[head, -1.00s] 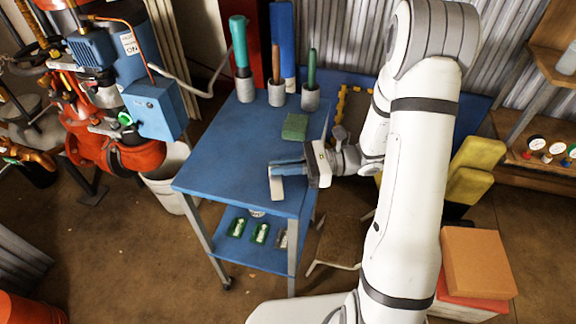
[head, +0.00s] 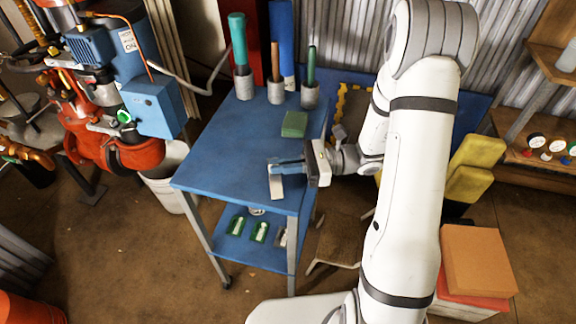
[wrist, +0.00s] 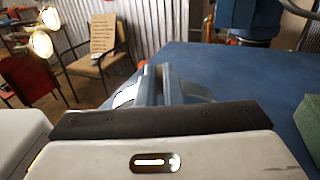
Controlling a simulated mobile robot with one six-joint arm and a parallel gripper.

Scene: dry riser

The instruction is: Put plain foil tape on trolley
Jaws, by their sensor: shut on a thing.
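The blue trolley (head: 220,165) stands at the middle of the head view, with a top and a lower shelf. My gripper (head: 274,165) is over the right front part of the top and is shut on a pale, flat thing (head: 277,187), which seems to be the foil tape. In the wrist view my gripper's fingers (wrist: 163,78) hide most of it; pale grey parts of the tape (wrist: 126,94) show at both sides. I cannot tell whether the tape touches the trolley top.
A green block (head: 294,124) lies on the trolley top behind my gripper. Several tools stand in grey cups (head: 244,87) along the back edge. Green-framed items (head: 259,232) lie on the lower shelf. The left part of the top is clear. A red-and-blue pump (head: 120,110) stands at left.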

